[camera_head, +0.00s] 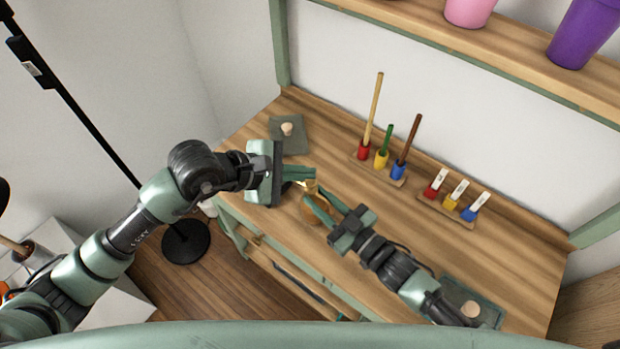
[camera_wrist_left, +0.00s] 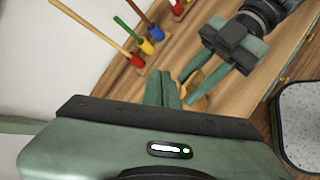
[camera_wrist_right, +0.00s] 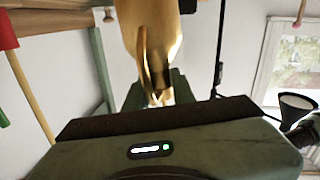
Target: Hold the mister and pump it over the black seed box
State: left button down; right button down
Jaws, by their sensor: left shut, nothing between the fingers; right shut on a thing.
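The brass-coloured mister (camera_head: 319,211) is near the front edge of the wooden table, mostly covered by my grippers. My right gripper (camera_head: 309,192) is shut on it; its golden body fills the top middle of the right wrist view (camera_wrist_right: 152,30). Whether it touches the table I cannot tell. My left gripper (camera_head: 313,174) is shut and empty, its fingertips close beside the mister's top. The mister partly shows behind the fingers in the left wrist view (camera_wrist_left: 199,103). No clearly black box shows; a dark grey-green square piece (camera_head: 278,145) bearing a pale knob lies at the back left.
A similar dark tray (camera_head: 490,313) with a pale round thing is at the front right. A rack (camera_head: 377,175) of upright coloured tools and a rack (camera_head: 446,211) of labelled blocks stand at the back. A shelf (camera_head: 490,45) with pots hangs above.

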pick_arm(q)
jog(key=shift+f, duration=0.15)
jog(key=shift+f, duration=0.25)
jog(key=shift+d+f, duration=0.1)
jog(key=shift+f, duration=0.8)
dwell(0.9)
jog(key=shift+r, duration=1.3)
jog(key=shift+s+a+r, duration=0.1)
jog(key=shift+a+r, duration=0.05)
jog(key=shift+r, duration=1.1)
jog(key=shift+s+a+r, duration=0.1)
jog(key=shift+a+r, duration=0.05)
jog(key=shift+r, duration=1.1)
jog(key=shift+r, duration=0.1)
dwell(1.0)
